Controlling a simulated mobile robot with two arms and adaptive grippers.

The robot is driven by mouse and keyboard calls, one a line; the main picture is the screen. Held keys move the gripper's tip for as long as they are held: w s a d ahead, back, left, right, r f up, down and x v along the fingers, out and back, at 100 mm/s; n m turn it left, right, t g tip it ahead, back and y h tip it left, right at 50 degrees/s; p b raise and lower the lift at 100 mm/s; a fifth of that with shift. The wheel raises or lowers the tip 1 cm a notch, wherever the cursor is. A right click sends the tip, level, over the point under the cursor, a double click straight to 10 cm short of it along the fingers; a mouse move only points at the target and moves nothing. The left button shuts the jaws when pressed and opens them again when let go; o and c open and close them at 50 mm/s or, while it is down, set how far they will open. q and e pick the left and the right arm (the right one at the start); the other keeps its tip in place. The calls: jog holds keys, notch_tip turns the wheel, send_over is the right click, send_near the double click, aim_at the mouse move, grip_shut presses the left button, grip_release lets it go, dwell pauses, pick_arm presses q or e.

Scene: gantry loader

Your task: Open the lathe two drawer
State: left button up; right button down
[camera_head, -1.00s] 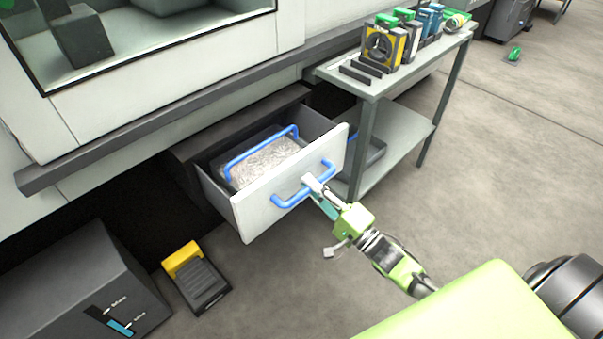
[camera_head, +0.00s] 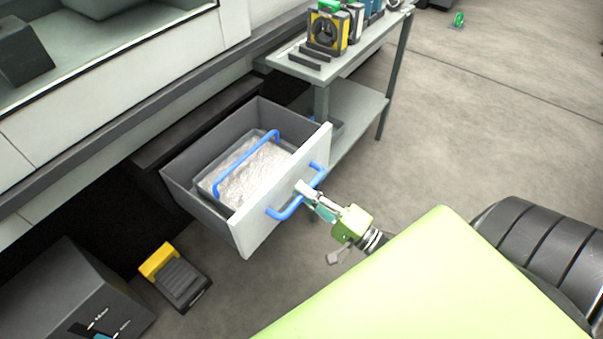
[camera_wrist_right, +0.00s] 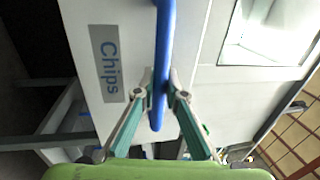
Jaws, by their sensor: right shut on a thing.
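The drawer (camera_head: 245,236) is pulled well out of the machine's base, with a white front and dark grey sides. A blue handle (camera_head: 284,212) runs along its front. Inside sits a tray of pale shavings with its own blue bar handle (camera_head: 236,165). My right gripper (camera_head: 304,190) is shut on the blue front handle. In the right wrist view, the blue handle (camera_wrist_right: 165,50) passes between the two fingers (camera_wrist_right: 158,98), beside a "Chips" label (camera_wrist_right: 110,62) on the drawer front. My left gripper is not in view.
A grey side table (camera_head: 345,62) with yellow, black and green devices stands beyond the drawer. A yellow and black foot pedal (camera_head: 176,277) and a dark grey box (camera_head: 70,290) are on the floor at lower left. Open floor (camera_head: 480,120) lies to the right.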

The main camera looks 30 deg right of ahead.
jog(key=shift+f, duration=0.1)
jog(key=c, duration=2.1)
grip_release()
jog(key=v, duration=1.2)
